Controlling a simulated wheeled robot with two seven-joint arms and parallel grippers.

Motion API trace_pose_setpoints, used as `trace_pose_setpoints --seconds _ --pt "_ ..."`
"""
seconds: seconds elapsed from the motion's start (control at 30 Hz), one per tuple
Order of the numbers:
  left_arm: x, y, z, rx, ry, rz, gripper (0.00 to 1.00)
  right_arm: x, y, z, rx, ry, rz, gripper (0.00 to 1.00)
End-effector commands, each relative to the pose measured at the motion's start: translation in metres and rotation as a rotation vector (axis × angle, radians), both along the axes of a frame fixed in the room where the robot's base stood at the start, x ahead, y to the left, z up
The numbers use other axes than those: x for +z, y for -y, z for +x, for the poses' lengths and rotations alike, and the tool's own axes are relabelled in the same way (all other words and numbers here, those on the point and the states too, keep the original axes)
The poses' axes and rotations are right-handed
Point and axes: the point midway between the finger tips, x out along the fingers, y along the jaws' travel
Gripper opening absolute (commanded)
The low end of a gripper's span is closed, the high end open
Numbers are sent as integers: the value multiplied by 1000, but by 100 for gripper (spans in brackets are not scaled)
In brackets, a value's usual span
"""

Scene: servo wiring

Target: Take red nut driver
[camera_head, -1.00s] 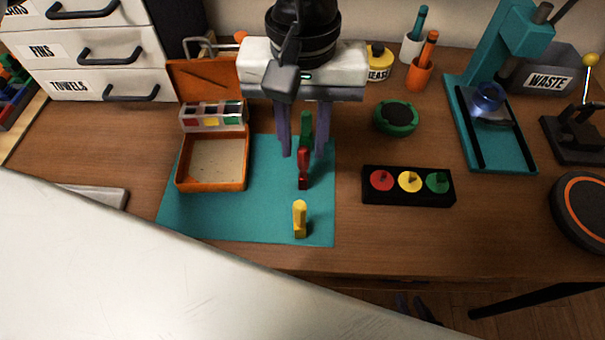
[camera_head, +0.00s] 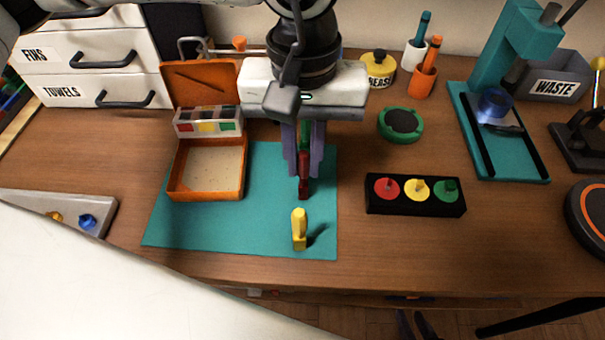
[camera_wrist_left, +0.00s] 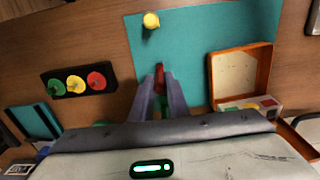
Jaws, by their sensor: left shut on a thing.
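The red nut driver (camera_head: 303,188) stands upright on the teal mat (camera_head: 200,232). My left gripper (camera_head: 303,166) reaches down over it, its two fingers shut on the red driver; in the left wrist view the red driver (camera_wrist_left: 159,76) shows between the fingertips. A green driver (camera_head: 306,132) stands just behind, partly hidden by the fingers. A yellow driver (camera_head: 299,230) stands in front of the red one, apart from the gripper. My right gripper (camera_head: 415,324) seems to show only as dark fingertips at the bottom edge, below the table.
An open orange case (camera_head: 207,199) lies to the left on the mat. A black block (camera_head: 415,208) with red, yellow and green knobs sits to the right. A green round dish (camera_head: 400,136) is behind it. The mat's front is free around the yellow driver.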

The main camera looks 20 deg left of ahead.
Motion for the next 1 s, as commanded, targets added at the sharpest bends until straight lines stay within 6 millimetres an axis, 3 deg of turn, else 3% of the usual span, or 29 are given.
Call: trace_pose_setpoints --seconds 0.33,1.0 --pt "3 0 0 0 0 1 0 1 2 -1 -3 -3 -1 23" --pt "44 0 0 0 0 0 0 21 2 -1 -4 -3 -2 23"
